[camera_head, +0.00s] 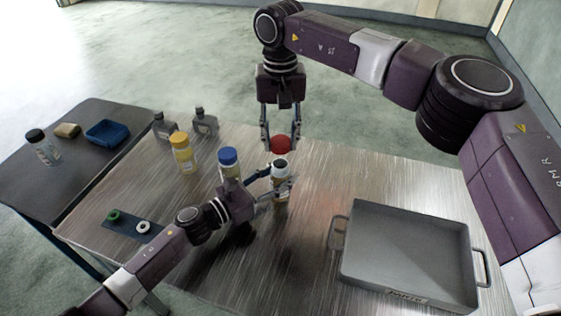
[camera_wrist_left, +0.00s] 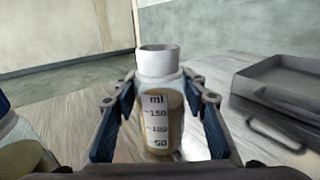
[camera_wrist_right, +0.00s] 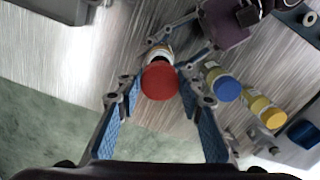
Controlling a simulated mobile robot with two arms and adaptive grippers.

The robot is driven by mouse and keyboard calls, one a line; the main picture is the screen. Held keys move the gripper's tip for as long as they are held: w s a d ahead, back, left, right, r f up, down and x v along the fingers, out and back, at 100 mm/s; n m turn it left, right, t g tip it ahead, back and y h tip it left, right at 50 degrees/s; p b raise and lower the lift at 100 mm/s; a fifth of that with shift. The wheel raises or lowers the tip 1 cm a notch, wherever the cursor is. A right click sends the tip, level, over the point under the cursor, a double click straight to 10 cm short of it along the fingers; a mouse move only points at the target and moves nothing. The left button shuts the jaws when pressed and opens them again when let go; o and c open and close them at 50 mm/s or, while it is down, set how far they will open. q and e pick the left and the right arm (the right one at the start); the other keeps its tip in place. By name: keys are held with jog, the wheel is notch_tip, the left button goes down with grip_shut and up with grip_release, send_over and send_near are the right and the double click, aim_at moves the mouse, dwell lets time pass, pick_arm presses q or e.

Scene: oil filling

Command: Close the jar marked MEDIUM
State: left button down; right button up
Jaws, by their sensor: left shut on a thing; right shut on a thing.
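An open jar (camera_head: 280,188) stands on the metal table, with a bare neck and an ml scale on its side. In the left wrist view the jar (camera_wrist_left: 162,125) holds brownish contents and is upright. My left gripper (camera_head: 268,182) is shut around its body. A red lid (camera_head: 281,144) is held by my right gripper (camera_head: 281,138), just above and slightly behind the jar mouth in the head view. In the right wrist view the red lid (camera_wrist_right: 160,80) covers part of the jar. The word MEDIUM is not readable on any jar.
A blue-lidded jar (camera_head: 229,165) and a yellow-lidded jar (camera_head: 183,153) stand to the left. A grey tray (camera_head: 408,250) is at the right. A green ring (camera_head: 114,216) and a white ring (camera_head: 143,227) lie on a dark mat. A blue bin (camera_head: 107,132) is on the side table.

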aim_at(281, 164)
jog(key=shift+f, duration=1.9)
jog(key=shift+f, duration=0.1)
jog(key=shift+f, duration=0.8)
jog(key=shift+f, duration=0.6)
